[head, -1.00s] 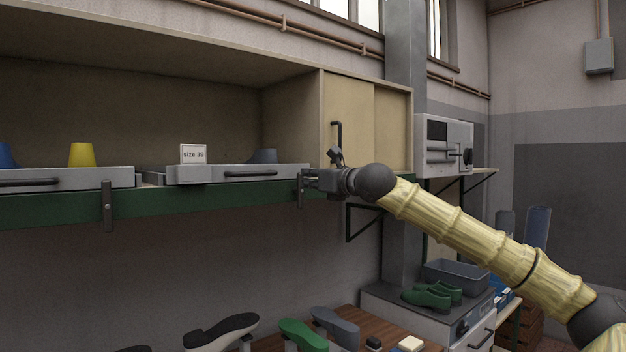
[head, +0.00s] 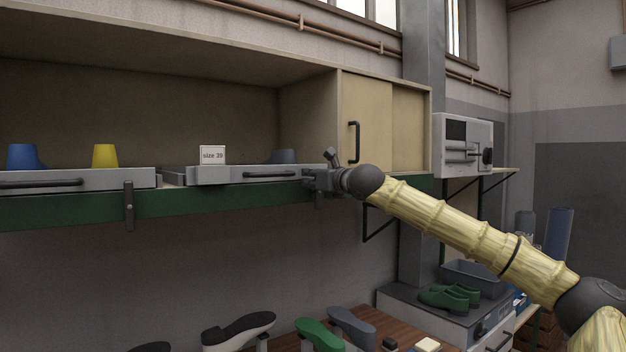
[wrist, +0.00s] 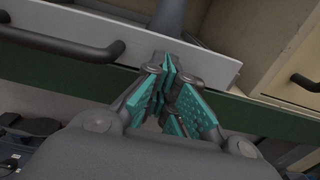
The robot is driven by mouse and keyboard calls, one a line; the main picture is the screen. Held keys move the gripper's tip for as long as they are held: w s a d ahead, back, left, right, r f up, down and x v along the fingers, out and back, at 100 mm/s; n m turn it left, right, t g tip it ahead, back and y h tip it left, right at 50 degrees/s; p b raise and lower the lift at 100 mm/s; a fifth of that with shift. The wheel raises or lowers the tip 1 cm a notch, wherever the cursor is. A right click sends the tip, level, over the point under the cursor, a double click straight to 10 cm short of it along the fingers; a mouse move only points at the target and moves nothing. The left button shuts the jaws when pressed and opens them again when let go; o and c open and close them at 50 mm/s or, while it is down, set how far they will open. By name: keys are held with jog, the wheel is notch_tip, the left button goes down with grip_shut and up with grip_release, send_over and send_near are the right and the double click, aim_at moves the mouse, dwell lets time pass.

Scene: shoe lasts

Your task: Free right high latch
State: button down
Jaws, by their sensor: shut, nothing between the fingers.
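The right high latch is mostly hidden behind my gripper (head: 308,179) in the head view, at the green shelf edge (head: 220,199). I cannot make it out in the wrist view. My gripper is shut and empty at the right front corner of the right grey tray (head: 215,175). In the wrist view the teal finger pads of my gripper (wrist: 168,80) are close together in front of that tray's front (wrist: 205,65). I cannot tell whether they touch the tray or the latch.
A matching dark latch (head: 129,205) stands upright on the green edge at the left tray (head: 105,177). A dark tray handle (wrist: 60,42) lies left of my fingers. A sliding door with a black handle (head: 353,142) stands behind my wrist. Below is a bench with shoe lasts (head: 240,328).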

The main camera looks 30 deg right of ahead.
jog(key=shift+w+d, duration=0.15)
dwell(0.4)
jog(key=shift+d+p, duration=0.35)
jog(key=shift+d, duration=0.2)
